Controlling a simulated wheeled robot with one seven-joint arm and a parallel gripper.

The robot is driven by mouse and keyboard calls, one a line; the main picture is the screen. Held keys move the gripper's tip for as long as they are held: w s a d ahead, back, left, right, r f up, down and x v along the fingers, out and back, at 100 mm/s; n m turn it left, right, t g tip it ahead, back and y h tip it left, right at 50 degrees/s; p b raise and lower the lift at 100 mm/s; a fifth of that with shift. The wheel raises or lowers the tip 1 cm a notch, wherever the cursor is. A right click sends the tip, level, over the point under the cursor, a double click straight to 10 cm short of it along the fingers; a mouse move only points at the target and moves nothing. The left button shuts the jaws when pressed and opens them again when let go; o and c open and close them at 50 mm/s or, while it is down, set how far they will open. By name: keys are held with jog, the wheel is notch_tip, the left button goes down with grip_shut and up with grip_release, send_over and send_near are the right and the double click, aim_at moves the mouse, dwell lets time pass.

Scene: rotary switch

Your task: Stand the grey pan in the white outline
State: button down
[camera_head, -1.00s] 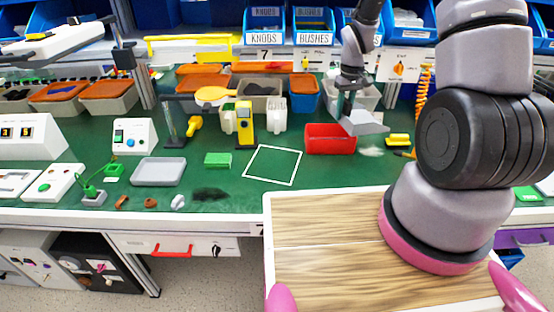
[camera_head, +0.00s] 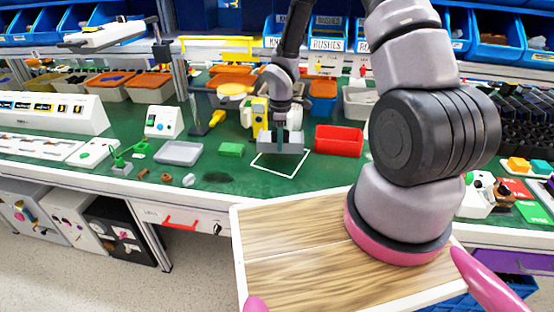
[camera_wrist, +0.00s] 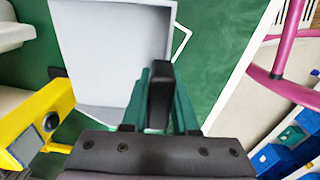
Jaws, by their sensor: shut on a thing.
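The grey pan (camera_head: 270,147) is in my gripper (camera_head: 281,124), over the back part of the white outline (camera_head: 302,163) on the green bench. In the wrist view the pan (camera_wrist: 112,55) is a pale shallow shape with its black handle (camera_wrist: 160,95) between the two dark green fingers of my gripper (camera_wrist: 162,92). The fingers are shut on the handle. A corner of the outline (camera_wrist: 184,38) shows just right of the pan; the pan hides part of the outline. I cannot tell whether the pan touches the bench.
A red bin (camera_head: 339,141) stands just right of the outline. A yellow device (camera_head: 260,115) stands close behind and left of the pan. A green block (camera_head: 231,149) and a flat grey tray (camera_head: 180,153) lie to the left. The bench in front of the outline is clear.

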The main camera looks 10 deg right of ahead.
jog(key=shift+f, duration=3.45)
jog(key=shift+f, duration=0.15)
jog(key=c, duration=0.7)
grip_release()
